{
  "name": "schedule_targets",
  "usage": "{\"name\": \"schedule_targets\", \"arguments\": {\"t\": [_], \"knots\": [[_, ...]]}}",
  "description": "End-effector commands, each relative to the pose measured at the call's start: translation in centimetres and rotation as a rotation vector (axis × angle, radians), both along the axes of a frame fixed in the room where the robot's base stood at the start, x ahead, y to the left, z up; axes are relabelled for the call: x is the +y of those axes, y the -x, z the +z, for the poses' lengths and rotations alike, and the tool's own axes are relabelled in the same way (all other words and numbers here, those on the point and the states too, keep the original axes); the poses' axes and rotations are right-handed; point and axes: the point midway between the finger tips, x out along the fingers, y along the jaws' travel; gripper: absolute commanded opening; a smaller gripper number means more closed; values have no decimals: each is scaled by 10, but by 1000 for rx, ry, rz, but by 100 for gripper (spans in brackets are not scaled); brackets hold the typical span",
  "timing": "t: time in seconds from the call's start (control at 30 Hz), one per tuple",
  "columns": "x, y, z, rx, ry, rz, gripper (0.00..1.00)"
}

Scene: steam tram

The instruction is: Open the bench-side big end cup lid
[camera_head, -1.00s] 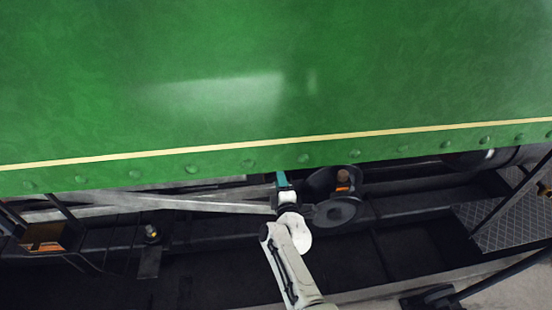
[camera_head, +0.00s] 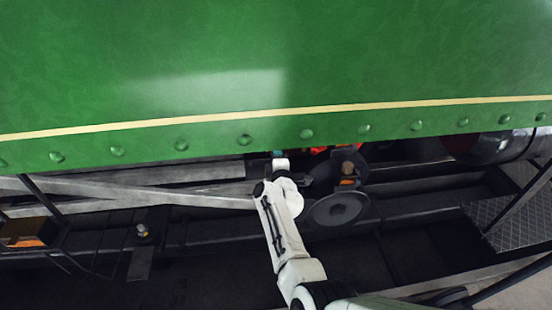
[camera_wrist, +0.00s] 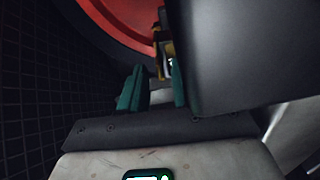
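A small brass-yellow fitting (camera_wrist: 162,50) with a pale part stands just beyond the fingertips, near the right one. It may be the big end cup, but its lid cannot be made out. In the head view my gripper (camera_head: 279,155) reaches under the lower edge of the green panel, and its fingertips are mostly hidden there. An orange-brown capped part (camera_head: 347,168) stands to its right.
The green panel (camera_head: 270,70) hangs over the work. A red wheel (camera_wrist: 125,22) curves behind the fitting, and a large dark grey block (camera_wrist: 235,55) crowds the right finger. A dark round disc (camera_head: 338,209) and grey rods (camera_head: 130,194) lie beside my arm.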

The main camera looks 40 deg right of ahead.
Motion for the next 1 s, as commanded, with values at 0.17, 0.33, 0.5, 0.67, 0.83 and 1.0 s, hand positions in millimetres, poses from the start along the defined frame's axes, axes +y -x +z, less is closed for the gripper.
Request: {"name": "schedule_targets", "arguments": {"t": [0.17,0.33,0.5,0.67,0.83,1.0], "knots": [[-3,-4,0,0,0,0,31],[-3,-4,1,0,0,0,31],[-3,-4,1,0,0,0,19],[-2,-4,0,0,0,0,3],[-3,-4,0,0,0,0,0],[-2,-4,0,0,0,0,0]]}}
